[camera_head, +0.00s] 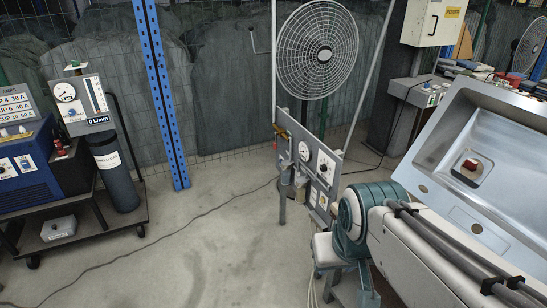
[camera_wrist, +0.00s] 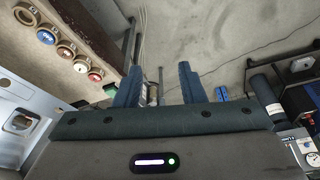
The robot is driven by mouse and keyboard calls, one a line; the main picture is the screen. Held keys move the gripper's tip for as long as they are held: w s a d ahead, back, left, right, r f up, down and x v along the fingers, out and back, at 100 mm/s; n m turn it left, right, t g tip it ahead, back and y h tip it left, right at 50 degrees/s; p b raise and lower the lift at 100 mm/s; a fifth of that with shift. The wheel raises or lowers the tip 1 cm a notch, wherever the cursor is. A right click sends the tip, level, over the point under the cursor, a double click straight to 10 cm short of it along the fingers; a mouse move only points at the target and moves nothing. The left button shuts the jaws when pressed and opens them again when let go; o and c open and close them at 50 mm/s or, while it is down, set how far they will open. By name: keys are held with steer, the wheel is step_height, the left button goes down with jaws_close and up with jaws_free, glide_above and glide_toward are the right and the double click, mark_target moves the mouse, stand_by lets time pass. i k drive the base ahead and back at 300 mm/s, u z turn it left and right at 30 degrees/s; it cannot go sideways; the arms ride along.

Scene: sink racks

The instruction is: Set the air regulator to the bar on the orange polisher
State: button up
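My gripper (camera_wrist: 159,80) shows in the wrist view with two blue-grey fingers apart and nothing visible between them. It is not clearly visible in the head view, where my arm fills the lower right. A grey panel (camera_head: 322,190) stands in the middle of the head view with two round dials, a left one (camera_head: 303,151) and a right one (camera_head: 325,167). A brass-orange part (camera_head: 282,132) sits at its upper left. I cannot tell which part is the air regulator, read its dials, or make out an orange polisher. A small, partly hidden object (camera_wrist: 153,93) shows beyond the fingers.
A cart at left carries a blue machine (camera_head: 28,165) and a dark cylinder (camera_head: 115,172) with a gauge unit (camera_head: 82,103). A metal sink (camera_head: 440,150) is at right. A fan (camera_head: 318,50) stands behind the panel. The floor (camera_head: 190,245) left of the panel is mostly clear, with a cable.

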mark_target(323, 168)
steer(key=z, duration=0.05)
steer(key=i, duration=1.35)
steer(key=z, duration=0.4)
